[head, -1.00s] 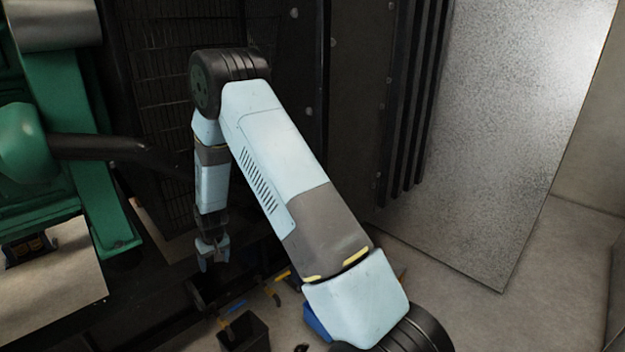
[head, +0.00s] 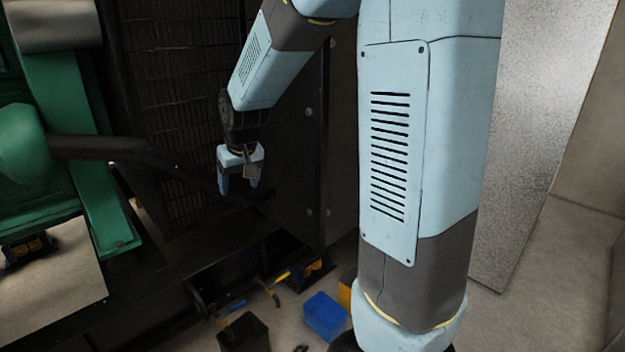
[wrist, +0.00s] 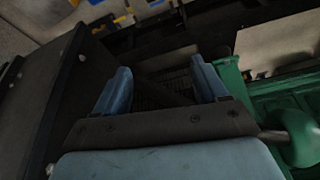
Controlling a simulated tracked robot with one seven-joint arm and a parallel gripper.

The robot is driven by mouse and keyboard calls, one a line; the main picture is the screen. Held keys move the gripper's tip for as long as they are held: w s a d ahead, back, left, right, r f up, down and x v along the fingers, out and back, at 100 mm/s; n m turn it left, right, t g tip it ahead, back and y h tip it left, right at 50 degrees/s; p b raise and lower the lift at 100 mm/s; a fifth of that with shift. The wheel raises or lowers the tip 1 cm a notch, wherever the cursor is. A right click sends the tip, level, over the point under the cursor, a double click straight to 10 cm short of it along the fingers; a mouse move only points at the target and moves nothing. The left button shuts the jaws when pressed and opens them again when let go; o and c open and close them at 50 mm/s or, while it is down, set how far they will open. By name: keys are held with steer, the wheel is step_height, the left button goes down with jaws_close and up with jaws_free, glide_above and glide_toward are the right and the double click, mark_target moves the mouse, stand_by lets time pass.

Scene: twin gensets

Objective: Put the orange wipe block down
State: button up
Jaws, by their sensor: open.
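My gripper (head: 239,184) is open, fingers pointing down, in front of the dark grille and panel left of centre in the head view. In the wrist view its two blue fingers (wrist: 163,82) stand wide apart, with nothing seen held between them. I cannot make out the orange wipe block in either view. A small yellow-orange thing (head: 345,293) shows behind a blue bin at the lower middle of the head view, partly hidden by my arm; I cannot tell what it is.
The blue bin (head: 325,318) and a black bin (head: 245,334) stand on the floor. Yellow-handled tools (head: 268,291) are near them. Green machinery (head: 80,150) with a dark pipe (head: 100,147) is at left. A dark frame rail (head: 180,268) runs below my gripper.

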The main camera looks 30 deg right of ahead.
steer(key=s+d+r, duration=0.2)
steer(key=s+r, duration=0.1)
steer(key=s, duration=0.5)
steer(key=s+d+r+t, duration=0.1)
steer(key=s+r, duration=0.3)
steer(key=s, duration=0.5)
steer(key=s+d+r+m, duration=0.1)
steer(key=s+d+r, duration=0.2)
steer(key=s, duration=0.5)
steer(key=shift+s+d+r+t+h, duration=0.3)
steer(key=shift+d+h, duration=0.1)
steer(key=shift+d, duration=0.1)
steer(key=shift+w, duration=0.1)
